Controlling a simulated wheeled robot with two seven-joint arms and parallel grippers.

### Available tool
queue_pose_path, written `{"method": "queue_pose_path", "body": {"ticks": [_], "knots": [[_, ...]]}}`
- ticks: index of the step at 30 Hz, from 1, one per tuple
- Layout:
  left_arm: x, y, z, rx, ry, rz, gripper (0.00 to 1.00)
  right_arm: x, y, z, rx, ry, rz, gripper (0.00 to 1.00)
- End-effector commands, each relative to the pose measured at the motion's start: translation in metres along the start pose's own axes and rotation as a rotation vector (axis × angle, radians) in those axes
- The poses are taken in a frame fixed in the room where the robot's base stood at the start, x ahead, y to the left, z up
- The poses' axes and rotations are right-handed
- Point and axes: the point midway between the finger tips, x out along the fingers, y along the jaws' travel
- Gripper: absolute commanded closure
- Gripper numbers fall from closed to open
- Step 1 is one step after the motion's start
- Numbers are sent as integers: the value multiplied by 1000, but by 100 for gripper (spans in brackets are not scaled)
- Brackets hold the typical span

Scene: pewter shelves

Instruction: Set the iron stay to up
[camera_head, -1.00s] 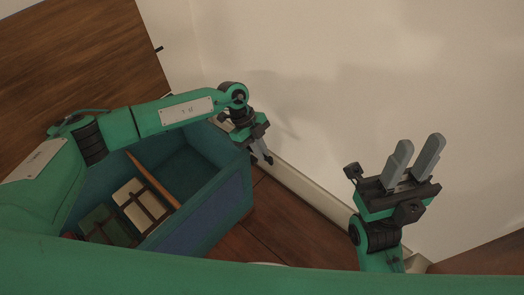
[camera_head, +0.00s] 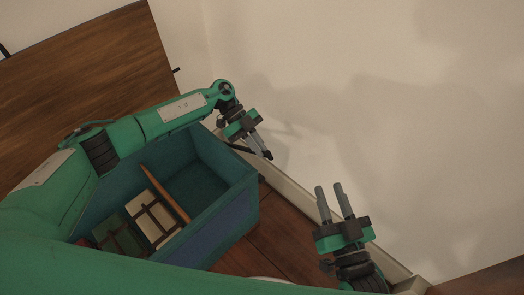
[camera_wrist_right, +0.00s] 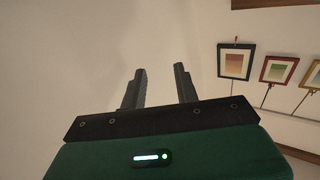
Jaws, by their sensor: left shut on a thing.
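My left gripper (camera_head: 266,155) is above the right back edge of a teal box. Its fingers are close together, shut on a thin dark bar (camera_head: 239,148) that looks like the iron stay. The bar runs along the box's rim, and most of it is hidden by the gripper and the box, so its full shape and angle cannot be told. My right gripper (camera_head: 330,188) is open and empty, pointing up in front of the pale wall. Its two fingers also show apart in the right wrist view (camera_wrist_right: 160,75).
The teal box (camera_head: 232,205) has a wooden divider (camera_head: 165,193) and several framed pieces inside. A large brown wooden panel (camera_head: 80,85) stands at the left, with a small black peg (camera_head: 176,70) at its edge. Framed pictures (camera_wrist_right: 236,62) show in the right wrist view.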

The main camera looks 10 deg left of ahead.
Motion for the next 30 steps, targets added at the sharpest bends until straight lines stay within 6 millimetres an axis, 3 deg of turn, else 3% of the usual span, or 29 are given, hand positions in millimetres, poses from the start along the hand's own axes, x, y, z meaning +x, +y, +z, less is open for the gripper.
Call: {"method": "queue_pose_path", "body": {"ticks": [9, 22, 23, 25, 30], "knots": [[-13, 0, -4, 0, 55, 0, 100, -5, -4, 15, 12, -83, -2, 69], [-14, 0, -4, 0, 59, 0, 100, -6, -4, 17, 13, -89, -3, 69], [-14, 0, -4, 0, 59, 0, 85, -6, -4, 17, 13, -89, -3, 69], [-14, 0, -4, 0, 59, 0, 72, -6, -4, 16, 13, -89, -3, 69], [-14, 0, -3, 0, 59, 0, 69, -6, -4, 16, 13, -88, -3, 69]]}}
